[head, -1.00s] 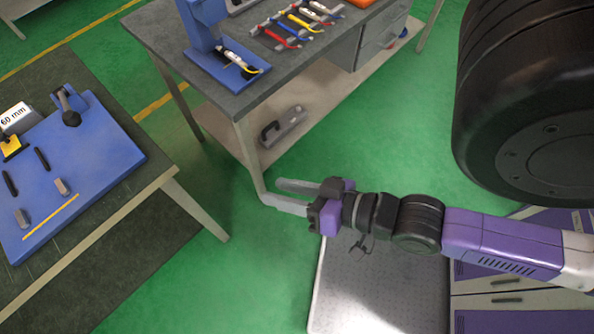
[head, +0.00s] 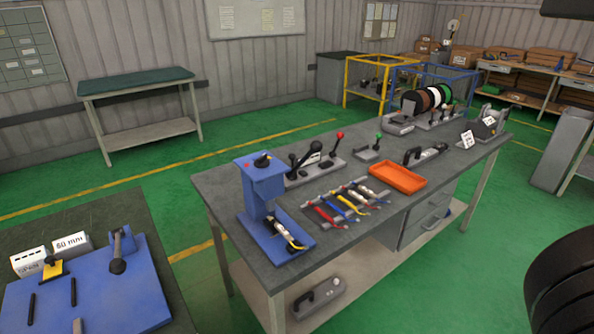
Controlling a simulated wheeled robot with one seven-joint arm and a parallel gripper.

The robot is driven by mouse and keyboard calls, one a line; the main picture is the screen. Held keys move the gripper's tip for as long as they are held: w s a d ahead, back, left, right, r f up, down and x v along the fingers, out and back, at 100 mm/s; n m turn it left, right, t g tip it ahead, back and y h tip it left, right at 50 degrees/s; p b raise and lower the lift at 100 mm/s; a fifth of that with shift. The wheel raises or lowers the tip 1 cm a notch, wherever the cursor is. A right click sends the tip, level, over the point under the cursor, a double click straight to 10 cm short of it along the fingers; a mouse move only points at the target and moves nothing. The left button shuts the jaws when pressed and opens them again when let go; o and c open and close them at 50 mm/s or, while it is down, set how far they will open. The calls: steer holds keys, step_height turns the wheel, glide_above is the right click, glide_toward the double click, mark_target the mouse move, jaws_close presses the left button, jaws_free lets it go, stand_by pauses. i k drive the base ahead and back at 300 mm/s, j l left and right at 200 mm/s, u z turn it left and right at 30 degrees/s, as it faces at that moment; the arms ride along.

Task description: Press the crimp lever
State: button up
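Several levers are in view, and I cannot tell by label which is the crimp lever. On the long grey workbench (head: 232,218), a lever with a red knob (head: 340,135) and a lever with a green knob (head: 378,136) stand upright on grey bases. A black-handled lever (head: 118,255) stands on the blue board (head: 130,297) at lower left. A blue press-like stand (head: 262,182) is at the bench's near left corner, with a small wired part (head: 289,234) at its foot. My gripper is out of view.
Several coloured wired pieces (head: 345,202) lie beside an orange tray (head: 397,177) on the bench. Wire spools (head: 432,98) stand at its far end. A grey device (head: 319,297) sits on the lower shelf. Open green floor (head: 150,195) lies behind the bench.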

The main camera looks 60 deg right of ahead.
mark_target(317, 146)
steer(key=z, duration=1.15)
